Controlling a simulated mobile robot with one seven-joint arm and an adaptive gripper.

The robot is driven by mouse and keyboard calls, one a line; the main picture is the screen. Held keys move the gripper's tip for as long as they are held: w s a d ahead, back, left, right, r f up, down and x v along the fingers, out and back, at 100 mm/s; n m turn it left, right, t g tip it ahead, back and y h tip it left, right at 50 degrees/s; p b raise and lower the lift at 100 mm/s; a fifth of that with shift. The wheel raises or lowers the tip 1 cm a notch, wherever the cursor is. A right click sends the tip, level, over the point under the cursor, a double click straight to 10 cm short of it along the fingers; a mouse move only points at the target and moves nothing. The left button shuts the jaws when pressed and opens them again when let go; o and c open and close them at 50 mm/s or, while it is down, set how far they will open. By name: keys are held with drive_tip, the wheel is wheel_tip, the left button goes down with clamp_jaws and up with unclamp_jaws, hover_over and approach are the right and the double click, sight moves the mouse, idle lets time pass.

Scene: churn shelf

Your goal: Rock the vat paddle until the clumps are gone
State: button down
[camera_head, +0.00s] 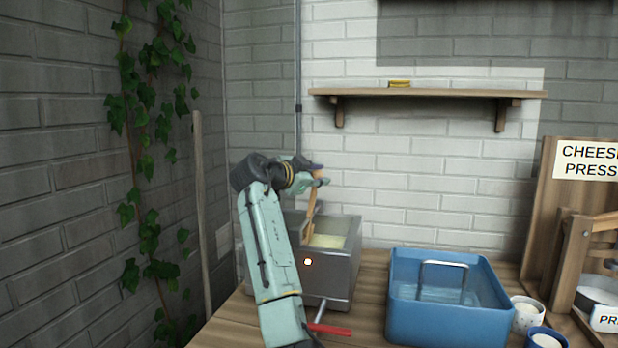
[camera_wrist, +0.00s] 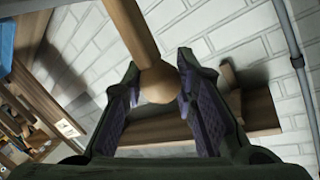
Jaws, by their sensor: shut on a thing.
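The vat (camera_head: 341,280) is a grey metal box on the wooden table, left of the blue tub. A lit orange-white light (camera_head: 308,262) shows on its front. Pale yellowish contents (camera_head: 328,241) show inside; clumps are too small to make out. The wooden paddle (camera_head: 310,219) stands up out of the vat, slightly tilted, its lower end hidden inside. My gripper (camera_head: 319,174) is above the vat at the paddle's top end. In the wrist view, my gripper (camera_wrist: 159,68) is shut on the paddle's round knob (camera_wrist: 158,84), which sits between the fingers.
A red-handled valve (camera_head: 331,329) sticks out at the vat's lower front. A blue tub (camera_head: 440,325) with a metal handle stands to the right. Cups (camera_head: 527,316) and a cheese press (camera_head: 566,265) are farther right. A shelf (camera_head: 440,93) hangs above; ivy (camera_head: 146,165) climbs the left wall.

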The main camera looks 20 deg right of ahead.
drive_tip(key=shift+s+d+f+m+y, duration=0.35)
drive_tip(key=shift+s+d+m, duration=0.15)
drive_tip(key=shift+d+m, duration=0.2)
drive_tip(key=shift+s+d+f+m+y, duration=0.25)
drive_tip(key=shift+s+d+m+y, duration=0.15)
drive_tip(key=shift+d+m, duration=0.25)
drive_tip(key=c, duration=1.2)
unclamp_jaws()
drive_tip(key=shift+c, duration=0.2)
drive_tip(key=shift+s+a+r, duration=0.1)
drive_tip(key=v, duration=1.1)
drive_tip(key=shift+s+a, duration=0.25)
drive_tip(key=shift+s, duration=0.1)
drive_tip(key=shift+c, duration=0.3)
